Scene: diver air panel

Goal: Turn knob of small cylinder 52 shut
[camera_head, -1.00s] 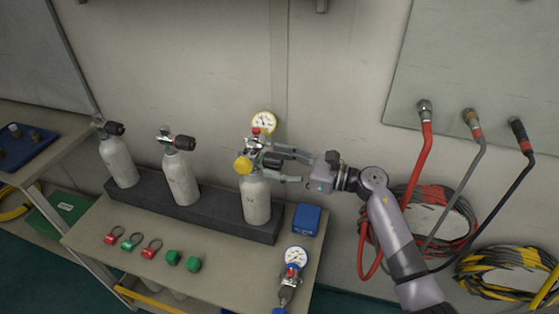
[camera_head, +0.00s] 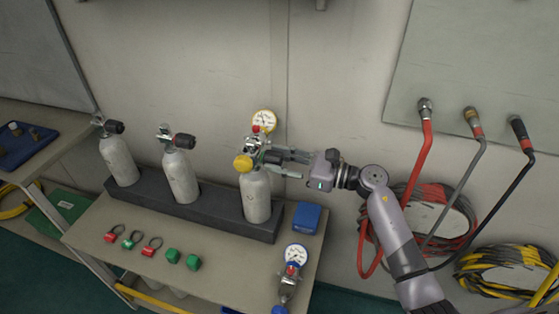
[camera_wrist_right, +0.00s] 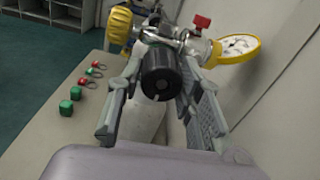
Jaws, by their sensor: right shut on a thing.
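A small grey cylinder (camera_head: 256,196) stands upright at the right end of the dark rack; its number cannot be read. Its valve has a black knob (camera_wrist_right: 161,76) on the side facing my right arm. My right gripper (camera_head: 273,160) comes in from the right and is shut on this knob, with one finger on each side of it in the wrist view. A regulator with a yellow cap (camera_head: 243,162) and a yellow-rimmed gauge (camera_head: 264,121) sits on the valve. My left gripper is not in view.
Two more cylinders (camera_head: 181,178) (camera_head: 119,160) with black knobs stand left in the rack (camera_head: 225,219). Red and green caps (camera_head: 172,257), a blue box (camera_head: 307,218) and another gauge (camera_head: 297,254) lie on the table. Hoses (camera_head: 427,155) hang on the wall at right.

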